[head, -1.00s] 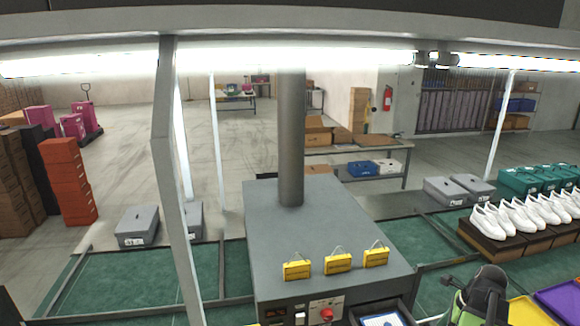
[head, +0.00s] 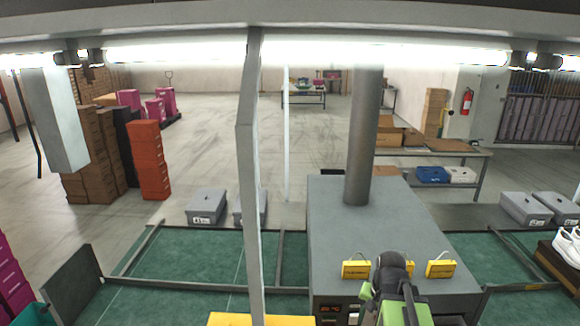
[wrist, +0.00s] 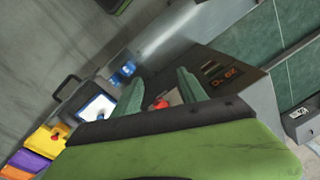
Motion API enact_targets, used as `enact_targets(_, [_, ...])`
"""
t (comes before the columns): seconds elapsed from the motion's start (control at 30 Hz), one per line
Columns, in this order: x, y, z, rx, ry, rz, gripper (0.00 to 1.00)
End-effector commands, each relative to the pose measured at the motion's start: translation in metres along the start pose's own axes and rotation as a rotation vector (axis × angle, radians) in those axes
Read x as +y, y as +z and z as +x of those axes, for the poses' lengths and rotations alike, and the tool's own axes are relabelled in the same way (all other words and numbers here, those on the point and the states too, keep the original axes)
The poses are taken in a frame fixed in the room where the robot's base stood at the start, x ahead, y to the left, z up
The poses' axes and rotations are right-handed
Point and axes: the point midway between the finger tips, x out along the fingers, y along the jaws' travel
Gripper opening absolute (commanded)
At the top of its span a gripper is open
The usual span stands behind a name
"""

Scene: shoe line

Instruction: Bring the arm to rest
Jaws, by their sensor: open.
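My arm (head: 393,285), black and green, rises at the bottom of the head view, right of the middle, in front of the grey machine box. The arm covers part of the yellow tags there, and its gripper cannot be made out in that view. In the wrist view my gripper (wrist: 161,82) shows two grey-green fingers standing apart. Nothing is held between them. The machine's red button (wrist: 161,103) shows behind the gap.
The grey machine (head: 330,215) with a round column (head: 361,140) stands ahead. Yellow tags (head: 356,270) sit on its front edge. Green conveyor belts (head: 190,250) run to both sides. A grey post (head: 249,170) stands left of the machine. White shoes (head: 568,246) are at the right edge.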

Motion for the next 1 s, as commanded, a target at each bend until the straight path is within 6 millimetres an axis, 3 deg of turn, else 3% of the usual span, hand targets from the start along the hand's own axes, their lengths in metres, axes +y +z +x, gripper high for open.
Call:
enact_targets(0.03, [-0.022, 0.011, 0.001, 0.004, 0.008, -0.113, 0.5])
enact_targets(0.23, [-0.093, 0.049, 0.005, 0.023, 0.044, -0.545, 0.5])
enact_targets(0.3, [-0.084, 0.048, 0.039, 0.017, 0.045, -0.529, 0.5])
enact_targets(0.57, [-0.076, 0.058, 0.119, -0.005, 0.049, -0.524, 0.5])
enact_targets(0.8, [-0.064, 0.07, 0.216, -0.033, 0.056, -0.522, 0.5])
enact_targets(0.9, [-0.061, 0.073, 0.237, -0.042, 0.059, -0.522, 0.5])
enact_targets(1.0, [-0.06, 0.074, 0.244, -0.047, 0.06, -0.521, 0.5])
